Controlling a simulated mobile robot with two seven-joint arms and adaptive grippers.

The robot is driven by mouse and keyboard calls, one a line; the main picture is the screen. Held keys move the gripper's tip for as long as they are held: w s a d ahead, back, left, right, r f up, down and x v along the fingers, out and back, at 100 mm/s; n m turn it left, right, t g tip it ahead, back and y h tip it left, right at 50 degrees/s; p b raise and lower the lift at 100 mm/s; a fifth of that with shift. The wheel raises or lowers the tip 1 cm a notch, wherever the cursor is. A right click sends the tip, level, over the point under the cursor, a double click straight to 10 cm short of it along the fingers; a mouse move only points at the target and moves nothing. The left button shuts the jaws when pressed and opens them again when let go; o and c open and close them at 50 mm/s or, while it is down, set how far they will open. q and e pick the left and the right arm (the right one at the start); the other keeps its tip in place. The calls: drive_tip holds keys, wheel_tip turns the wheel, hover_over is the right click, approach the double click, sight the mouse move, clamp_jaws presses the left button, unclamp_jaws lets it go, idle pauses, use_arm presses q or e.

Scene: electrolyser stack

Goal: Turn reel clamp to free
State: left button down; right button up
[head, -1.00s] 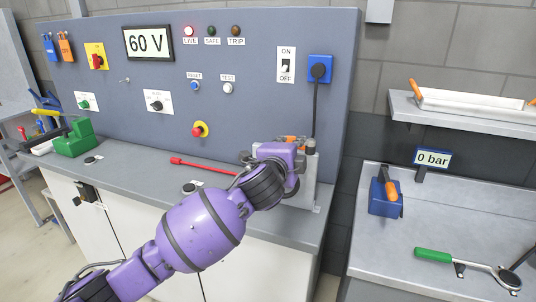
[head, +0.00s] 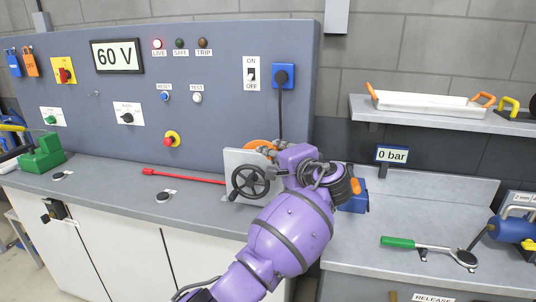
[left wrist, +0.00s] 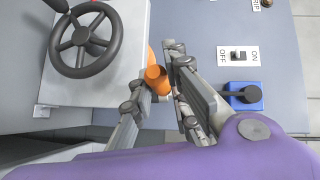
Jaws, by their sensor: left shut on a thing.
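The reel unit's pale grey stand (head: 236,162) is on the bench in the head view, with a black handwheel (head: 250,181) on its front. Part of an orange disc (head: 258,147) shows behind it. My left gripper (head: 276,152) is at the stand's upper right, its fingertips partly hidden. In the left wrist view, the left gripper (left wrist: 160,74) is shut on an orange cylindrical knob (left wrist: 155,79) beside the stand (left wrist: 135,25). The knob appears to be the reel clamp; its turn position cannot be read. The handwheel (left wrist: 83,40) is apart from the fingers. My right gripper is out of view.
A grey panel (head: 215,130) rises behind the bench, with a blue socket (head: 284,76) and black cable above the gripper. A red rod (head: 185,176) lies left of the stand. A blue block (head: 355,199) and a green-handled tool (head: 398,242) are on the right bench.

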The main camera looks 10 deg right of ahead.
use_arm(q)
drive_tip(key=shift+d+f+y, duration=0.1)
drive_tip(key=shift+f+y, duration=0.1)
drive_tip(key=shift+y, duration=0.1)
drive_tip(key=shift+n, duration=0.3)
drive_tip(key=c, duration=1.9)
unclamp_jaws()
drive_tip(key=shift+c, duration=0.2)
drive_tip(key=shift+s+r, duration=0.1)
drive_tip(key=v, duration=1.2)
drive_tip(key=shift+d, duration=0.1)
